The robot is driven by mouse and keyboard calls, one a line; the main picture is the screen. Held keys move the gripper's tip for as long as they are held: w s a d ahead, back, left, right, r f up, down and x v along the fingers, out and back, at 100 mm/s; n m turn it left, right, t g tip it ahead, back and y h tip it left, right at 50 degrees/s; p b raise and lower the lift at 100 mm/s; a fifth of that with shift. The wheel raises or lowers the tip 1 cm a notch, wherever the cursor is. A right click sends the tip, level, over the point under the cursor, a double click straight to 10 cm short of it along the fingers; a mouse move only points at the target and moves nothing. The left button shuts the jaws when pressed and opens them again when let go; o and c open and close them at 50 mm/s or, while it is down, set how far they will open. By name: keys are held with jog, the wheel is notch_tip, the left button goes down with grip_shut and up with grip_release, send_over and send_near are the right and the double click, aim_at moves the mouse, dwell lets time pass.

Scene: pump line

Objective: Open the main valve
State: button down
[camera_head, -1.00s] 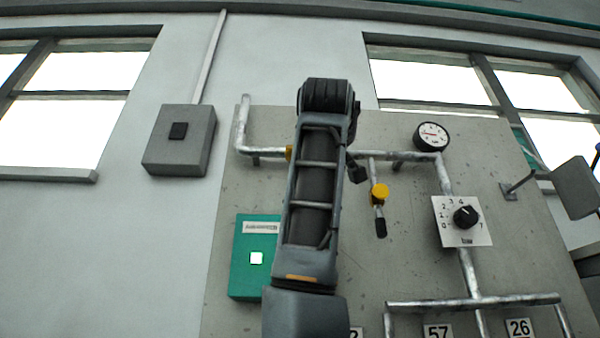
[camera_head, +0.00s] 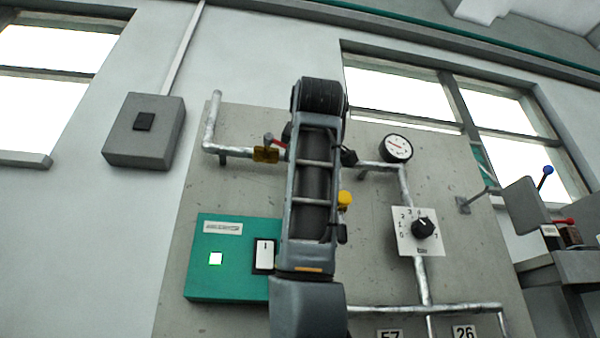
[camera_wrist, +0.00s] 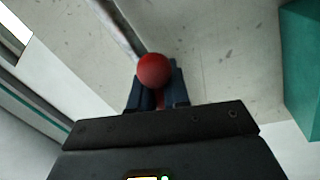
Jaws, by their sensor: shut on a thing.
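The main valve appears to be the brass-yellow valve body (camera_head: 265,155) on the upper left pipe in the head view. A short red lever part (camera_head: 275,141) shows just above it, its far end hidden behind my arm. In the wrist view a round red knob (camera_wrist: 153,70) sits between the two dark fingers of my gripper (camera_wrist: 157,88). My gripper is shut on this knob. In the head view my arm hides most of my gripper. I cannot tell the lever's exact angle.
A green box (camera_head: 233,270) with a lit button and a white switch (camera_head: 264,256) is below the valve. A yellow-knobbed valve (camera_head: 344,200), a gauge (camera_head: 396,148) and a dial (camera_head: 423,229) are to the right. A grey wall box (camera_head: 145,131) is at left.

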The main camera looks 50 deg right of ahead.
jog(key=shift+d+f, duration=0.1)
jog(key=shift+d, duration=0.2)
jog(key=c, duration=1.1)
grip_release()
jog(key=b+v, duration=0.2)
jog(key=v, duration=0.6)
jog(key=shift+w, duration=0.1)
jog(key=shift+c, duration=0.4)
